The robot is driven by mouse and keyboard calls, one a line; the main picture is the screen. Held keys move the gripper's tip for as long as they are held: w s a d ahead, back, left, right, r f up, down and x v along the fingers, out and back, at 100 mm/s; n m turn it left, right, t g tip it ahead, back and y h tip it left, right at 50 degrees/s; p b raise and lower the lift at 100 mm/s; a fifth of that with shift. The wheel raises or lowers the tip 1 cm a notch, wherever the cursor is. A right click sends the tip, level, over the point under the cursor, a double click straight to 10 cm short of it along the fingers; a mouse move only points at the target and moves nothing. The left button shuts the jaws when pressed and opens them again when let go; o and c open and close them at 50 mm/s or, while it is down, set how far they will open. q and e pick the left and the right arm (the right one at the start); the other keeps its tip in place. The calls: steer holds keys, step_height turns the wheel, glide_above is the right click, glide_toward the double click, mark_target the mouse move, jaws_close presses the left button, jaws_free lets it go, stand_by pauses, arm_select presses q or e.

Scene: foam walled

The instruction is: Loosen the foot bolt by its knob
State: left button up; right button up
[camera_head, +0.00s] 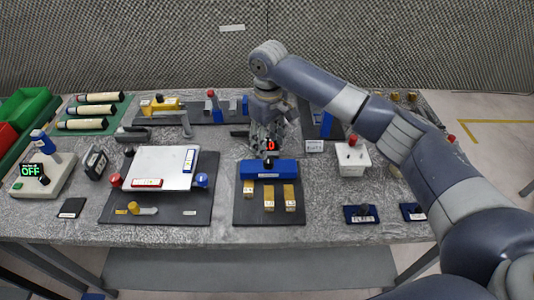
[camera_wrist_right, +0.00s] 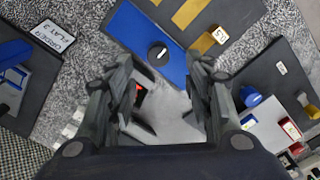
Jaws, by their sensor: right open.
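A blue block (camera_head: 283,170) with a dark round knob (camera_head: 268,163) stands on a dark plate (camera_head: 240,215) in the middle of the table. The knob has a pale mark on its top and also shows in the wrist view (camera_wrist_right: 158,53). I cannot tell for sure that it is the foot bolt's knob. My right gripper (camera_head: 268,138) points down just behind the blue block. In the wrist view its fingers (camera_wrist_right: 172,105) are apart, with nothing held between them. My left gripper is out of view.
Several brass blocks (camera_head: 268,203) stand in front of the blue block. To the left is a white plate (camera_head: 160,168) with red and blue parts. A white box (camera_head: 351,160) stands right. Blue plates with dark knobs (camera_head: 360,213) lie at the front right edge.

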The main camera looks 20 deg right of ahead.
mark_target(268, 159)
step_height(268, 159, down, 4)
steer(key=shift+w+r+p, duration=0.1)
steer(key=shift+r+p, duration=0.05)
steer(key=shift+p, duration=0.15)
steer(key=shift+w+f, duration=0.15)
steer(key=shift+f, duration=0.7)
step_height(268, 159, down, 2)
steer(key=shift+f, duration=0.1)
steer(key=shift+c, duration=1.3)
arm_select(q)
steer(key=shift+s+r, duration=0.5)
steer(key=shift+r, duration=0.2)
arm_select(e)
steer(key=c, duration=0.8)
